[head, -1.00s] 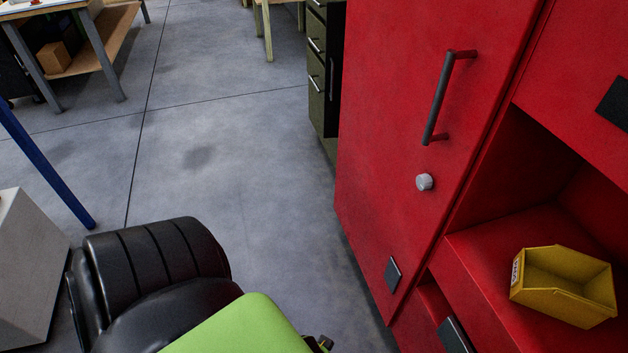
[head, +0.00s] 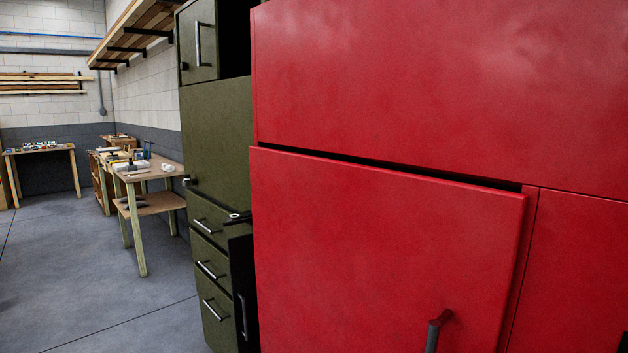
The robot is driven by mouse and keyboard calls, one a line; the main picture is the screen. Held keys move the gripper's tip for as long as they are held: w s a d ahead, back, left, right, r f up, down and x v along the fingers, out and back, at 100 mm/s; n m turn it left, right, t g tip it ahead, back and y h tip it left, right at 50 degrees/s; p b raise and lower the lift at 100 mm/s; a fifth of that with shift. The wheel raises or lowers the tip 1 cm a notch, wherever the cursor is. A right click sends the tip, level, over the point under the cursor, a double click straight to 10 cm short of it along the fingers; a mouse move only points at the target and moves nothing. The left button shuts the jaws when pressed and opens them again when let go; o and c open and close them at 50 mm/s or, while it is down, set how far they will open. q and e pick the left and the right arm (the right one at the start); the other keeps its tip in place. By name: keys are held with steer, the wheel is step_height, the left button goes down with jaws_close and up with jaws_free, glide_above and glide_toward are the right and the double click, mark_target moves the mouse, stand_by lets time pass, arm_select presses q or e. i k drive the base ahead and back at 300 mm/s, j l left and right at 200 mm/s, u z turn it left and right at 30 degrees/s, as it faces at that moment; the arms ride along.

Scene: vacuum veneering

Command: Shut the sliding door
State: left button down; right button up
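A red door panel (head: 380,240) with a dark bar handle (head: 436,332) fills the lower middle of the head view, on a tall red cabinet (head: 440,85). A dark gap runs along the door's top edge, and its right edge stands out a little from the cabinet front. I cannot tell from this view whether this panel slides or swings. The lower part of the door and of the handle is cut off by the bottom of the picture. Neither of my grippers is in view.
An olive-green cabinet (head: 216,135) with drawers stands just left of the red one. Workbenches (head: 150,180) line the wall farther back, under a wooden shelf (head: 150,30). The grey floor (head: 90,265) at left is open.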

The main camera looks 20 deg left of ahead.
mark_target(198, 29)
steer(key=i+j, duration=0.1)
steer(key=j, duration=0.3)
steer(key=i+j, duration=0.1)
steer(key=j, duration=0.3)
steer(key=i+j+u, duration=0.1)
steer(key=j, duration=0.25)
steer(key=i+j, duration=0.1)
steer(key=j, duration=0.3)
steer(key=i+j, duration=0.15)
steer(key=j, duration=0.25)
steer(key=i+j+u, duration=0.1)
steer(key=j, duration=0.25)
